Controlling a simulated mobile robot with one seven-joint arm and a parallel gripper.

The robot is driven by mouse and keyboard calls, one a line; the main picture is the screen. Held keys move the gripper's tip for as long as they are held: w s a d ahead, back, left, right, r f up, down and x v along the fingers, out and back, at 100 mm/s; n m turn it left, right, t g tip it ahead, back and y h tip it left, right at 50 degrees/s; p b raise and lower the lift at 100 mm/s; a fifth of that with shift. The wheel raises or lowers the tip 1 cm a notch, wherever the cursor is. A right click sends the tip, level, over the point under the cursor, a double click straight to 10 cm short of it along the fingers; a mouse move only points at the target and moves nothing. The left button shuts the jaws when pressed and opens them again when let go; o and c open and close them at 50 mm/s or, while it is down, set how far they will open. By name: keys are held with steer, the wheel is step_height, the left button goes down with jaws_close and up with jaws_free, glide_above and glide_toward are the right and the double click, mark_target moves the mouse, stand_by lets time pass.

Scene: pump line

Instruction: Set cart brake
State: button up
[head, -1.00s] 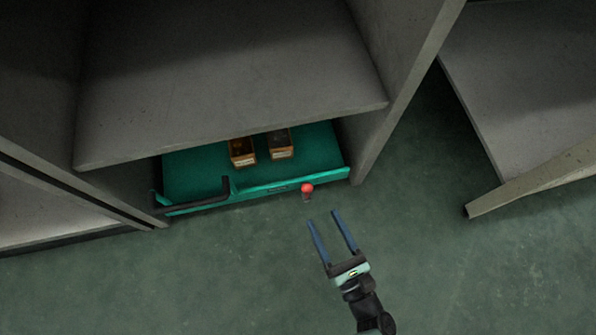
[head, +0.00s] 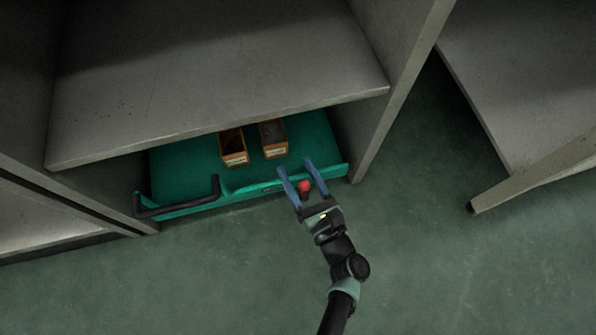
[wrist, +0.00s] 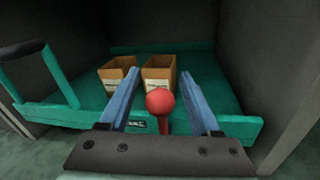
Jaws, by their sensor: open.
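A green cart (head: 185,172) sits low under a grey shelf, with a black handle (head: 180,208) at its front left. A red ball knob (head: 305,186) on a short lever stands at the cart's front edge, right of its middle. My gripper (head: 296,170) is open, with its two blue fingers on either side of the knob. In the wrist view the red knob (wrist: 160,101) is between the fingers, with a gap on each side. The lever below the knob is partly hidden by the gripper's dark palm.
Two orange-brown bins (head: 233,147) (head: 273,138) stand on the cart behind the knob. The grey shelf (head: 210,70) overhangs the cart, and a side panel (head: 375,130) stands close to its right. The green floor in front is clear.

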jaws_close()
stand_by(1.4)
